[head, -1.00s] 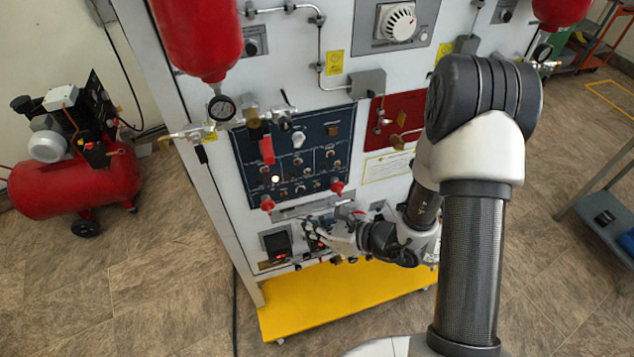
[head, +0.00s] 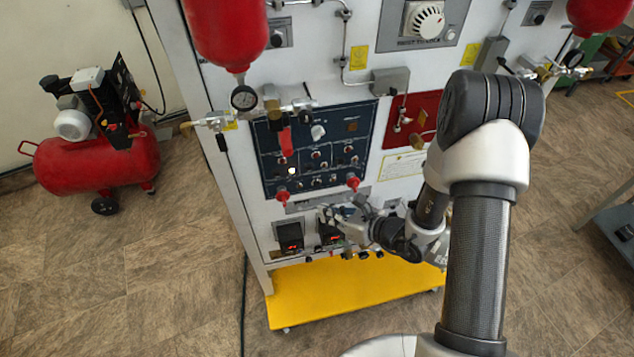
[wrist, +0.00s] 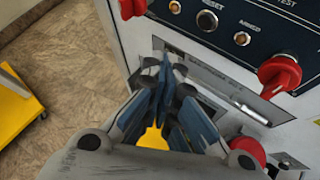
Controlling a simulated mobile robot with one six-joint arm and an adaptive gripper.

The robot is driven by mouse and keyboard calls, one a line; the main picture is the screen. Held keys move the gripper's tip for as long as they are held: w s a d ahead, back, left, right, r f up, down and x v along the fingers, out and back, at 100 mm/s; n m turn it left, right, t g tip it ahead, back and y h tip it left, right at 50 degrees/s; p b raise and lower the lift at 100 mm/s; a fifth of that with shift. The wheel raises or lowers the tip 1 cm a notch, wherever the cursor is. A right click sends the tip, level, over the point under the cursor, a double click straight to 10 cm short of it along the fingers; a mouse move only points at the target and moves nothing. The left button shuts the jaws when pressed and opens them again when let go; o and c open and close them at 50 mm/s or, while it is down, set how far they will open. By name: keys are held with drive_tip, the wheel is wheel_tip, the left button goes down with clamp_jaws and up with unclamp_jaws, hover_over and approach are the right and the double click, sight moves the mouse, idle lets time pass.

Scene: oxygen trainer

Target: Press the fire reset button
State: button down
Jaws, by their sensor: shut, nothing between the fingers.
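The dark blue control panel (head: 268,160) is on the front of the white cabinet. In the wrist view, a black round button (wrist: 207,20) labelled RESET sits in the panel's bottom row. An amber lamp (wrist: 175,7) is on its left and another, labelled ARMED (wrist: 242,38), on its right. My gripper (wrist: 165,75) is shut and empty. In the wrist view its fingertips are below the RESET button and apart from it. In the head view my gripper (head: 328,212) is just below the panel, in front of the cabinet.
Red knobs (wrist: 280,75) (wrist: 130,8) flank the bottom row. A silver handle (wrist: 250,110) is below the panel. A yellow base (head: 350,295) sticks out below. A red compressor (head: 95,160) stands at left.

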drive_tip(key=shift+w+a, duration=0.25)
drive_tip(key=shift+w, duration=0.6)
drive_tip(key=shift+w+a, duration=0.2)
drive_tip(key=shift+w, duration=0.7)
drive_tip(key=shift+w+a, duration=0.25)
drive_tip(key=shift+w, duration=0.6)
drive_tip(key=shift+w+a, duration=0.15)
drive_tip(key=shift+w, duration=0.25)
drive_tip(key=shift+w+a+b, duration=0.1)
drive_tip(key=shift+w+b, duration=0.25)
drive_tip(key=shift+b, duration=0.05)
drive_tip(key=shift+s, duration=0.1)
drive_tip(key=shift+s+d, duration=0.25)
drive_tip(key=shift+s, duration=0.4)
drive_tip(key=s, duration=0.2)
drive_tip(key=s+d+b, duration=0.1)
drive_tip(key=s, duration=0.2)
drive_tip(key=shift+d, duration=0.2)
